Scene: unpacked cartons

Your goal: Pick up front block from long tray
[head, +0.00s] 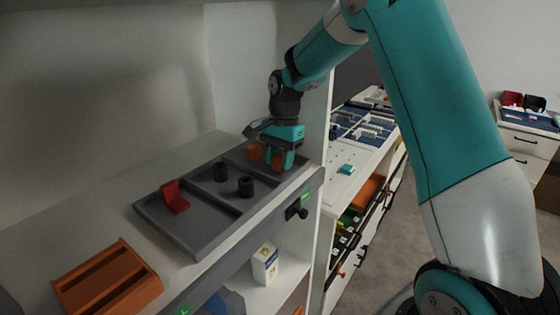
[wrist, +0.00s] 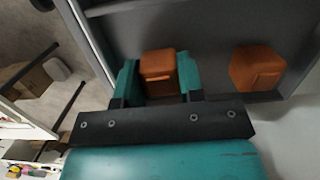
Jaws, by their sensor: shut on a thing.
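The long tray (head: 190,238) is dark grey, divided into compartments, and lies along the shelf in the head view. My gripper (head: 281,162) points down over its far right compartment. In the wrist view my gripper's teal fingers (wrist: 159,78) are shut on the front block (wrist: 158,64), an orange block with a small slot. In the head view this block (head: 277,163) is partly hidden by the fingers. A second orange block (head: 254,152) sits beside it; it shows at the right in the wrist view (wrist: 257,67). I cannot tell whether the held block touches the tray floor.
Two black cylinders (head: 221,172) (head: 245,187) stand in the middle compartment, and a red piece (head: 175,197) lies in the near left one. An orange-brown slatted box (head: 107,281) sits left of the tray. A white shelf panel (head: 318,120) stands close to the right of my gripper.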

